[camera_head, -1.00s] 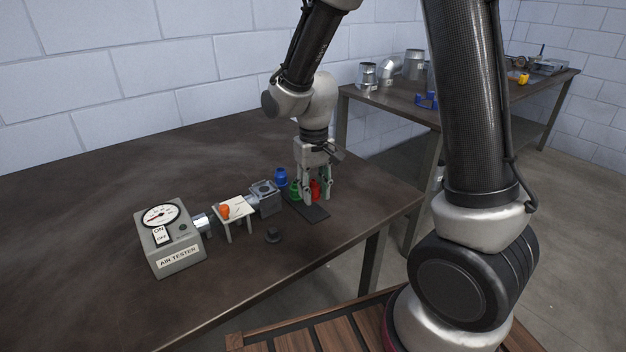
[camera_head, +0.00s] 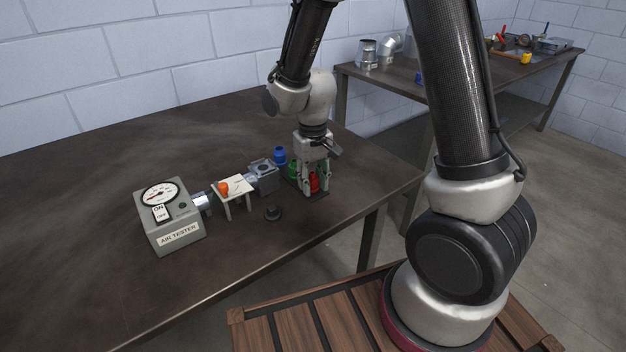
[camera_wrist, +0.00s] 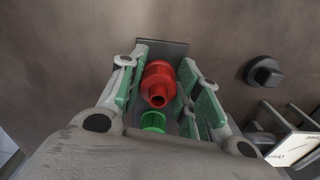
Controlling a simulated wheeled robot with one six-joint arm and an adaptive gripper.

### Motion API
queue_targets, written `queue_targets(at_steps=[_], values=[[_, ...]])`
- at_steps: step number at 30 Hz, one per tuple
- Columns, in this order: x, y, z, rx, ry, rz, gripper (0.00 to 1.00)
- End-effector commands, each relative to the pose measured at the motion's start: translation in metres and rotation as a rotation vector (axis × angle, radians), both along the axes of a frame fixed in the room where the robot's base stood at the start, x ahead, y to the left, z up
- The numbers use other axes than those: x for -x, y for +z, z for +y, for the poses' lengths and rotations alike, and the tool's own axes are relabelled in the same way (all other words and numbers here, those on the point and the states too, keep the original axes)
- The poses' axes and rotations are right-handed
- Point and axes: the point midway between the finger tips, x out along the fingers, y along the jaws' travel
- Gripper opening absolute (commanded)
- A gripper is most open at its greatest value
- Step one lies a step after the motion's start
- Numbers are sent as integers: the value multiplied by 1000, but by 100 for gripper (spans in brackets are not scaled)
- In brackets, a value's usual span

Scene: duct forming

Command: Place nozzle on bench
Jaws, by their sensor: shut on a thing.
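My gripper (camera_head: 316,188) points down at the right part of the near bench (camera_head: 100,130), shut on a red nozzle (camera_head: 314,184). In the wrist view the red nozzle (camera_wrist: 160,82) sits between the green finger pads of my gripper (camera_wrist: 166,76). The nozzle is at or just above a dark flat plate (camera_head: 322,194); I cannot tell whether it touches. A green nozzle (camera_head: 293,170) stands close beside my gripper, partly hidden; it also shows in the wrist view (camera_wrist: 153,122). A blue nozzle (camera_head: 280,155) stands just beyond the green one.
Left of the nozzles are a grey block fixture (camera_head: 263,176), a small white stand (camera_head: 240,185) with an orange piece (camera_head: 223,188), and the air tester (camera_head: 172,220). A black knob-like part (camera_head: 272,213) lies in front. The bench's left side is clear. Another bench (camera_head: 400,80) stands behind.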

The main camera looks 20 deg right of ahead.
Motion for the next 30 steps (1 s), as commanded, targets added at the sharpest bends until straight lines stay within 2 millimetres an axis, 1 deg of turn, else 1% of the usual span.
queue_targets(at_steps=[7,8,9,11,12,20,23,26,30], values=[[0,-5,0,0,0,1,14],[0,-4,0,0,0,0,38],[0,-4,0,0,0,0,46],[0,-4,0,0,0,0,57],[0,-4,0,0,0,0,58],[0,-4,0,0,0,0,58],[0,1,0,0,0,-2,58],[-1,14,1,-2,0,-4,58],[-2,45,1,-2,0,-6,58]])
